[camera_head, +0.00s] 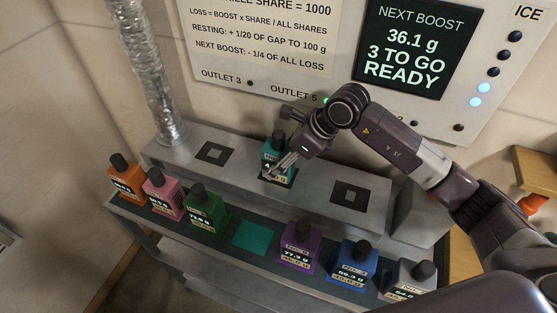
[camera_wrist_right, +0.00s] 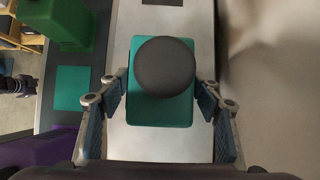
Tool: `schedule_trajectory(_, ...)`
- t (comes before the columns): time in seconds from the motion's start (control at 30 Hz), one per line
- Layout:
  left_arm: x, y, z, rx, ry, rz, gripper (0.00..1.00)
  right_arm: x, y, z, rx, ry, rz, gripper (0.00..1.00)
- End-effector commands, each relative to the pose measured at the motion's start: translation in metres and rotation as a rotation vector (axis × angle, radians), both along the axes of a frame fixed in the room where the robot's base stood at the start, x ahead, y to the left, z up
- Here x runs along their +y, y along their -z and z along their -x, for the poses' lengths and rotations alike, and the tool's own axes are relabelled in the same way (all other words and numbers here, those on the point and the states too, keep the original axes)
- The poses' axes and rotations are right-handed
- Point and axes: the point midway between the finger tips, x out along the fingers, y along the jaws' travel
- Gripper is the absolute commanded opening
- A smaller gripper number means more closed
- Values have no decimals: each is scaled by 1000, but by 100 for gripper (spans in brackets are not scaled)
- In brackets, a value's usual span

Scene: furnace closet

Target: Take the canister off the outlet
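The teal canister (camera_head: 271,152) with a black cap stands upright on the middle outlet of the grey bench. My right gripper (camera_head: 283,164) is at the canister, and its fingers partly hide the label. In the right wrist view the canister (camera_wrist_right: 160,112) and its round cap sit between the two fingers (camera_wrist_right: 160,108). The fingers are open, with a narrow gap on each side of the canister. My left gripper is not in the head view.
Orange, pink and green (camera_head: 205,212) canisters stand left on the front shelf; purple (camera_head: 299,248), blue (camera_head: 350,264) and grey ones stand right. A bare teal square (camera_head: 254,236) lies between. Outlets left (camera_head: 215,153) and right (camera_head: 350,196) are empty. A silver duct (camera_head: 165,85) rises at left.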

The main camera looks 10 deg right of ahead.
Motion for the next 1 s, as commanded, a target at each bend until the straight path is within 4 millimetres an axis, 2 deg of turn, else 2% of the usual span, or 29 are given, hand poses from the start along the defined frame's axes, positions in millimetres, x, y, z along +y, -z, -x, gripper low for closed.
schedule_trajectory(0.07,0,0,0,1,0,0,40,0,0,0,0,0,0,48)
schedule_trajectory(0.5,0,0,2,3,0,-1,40,0,-2,-1,-3,0,-2,0)
schedule_trajectory(0.77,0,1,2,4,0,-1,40,0,-4,-1,-4,0,-2,0)
schedule_trajectory(1.0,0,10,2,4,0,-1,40,0,-26,-2,-8,-1,-2,0)
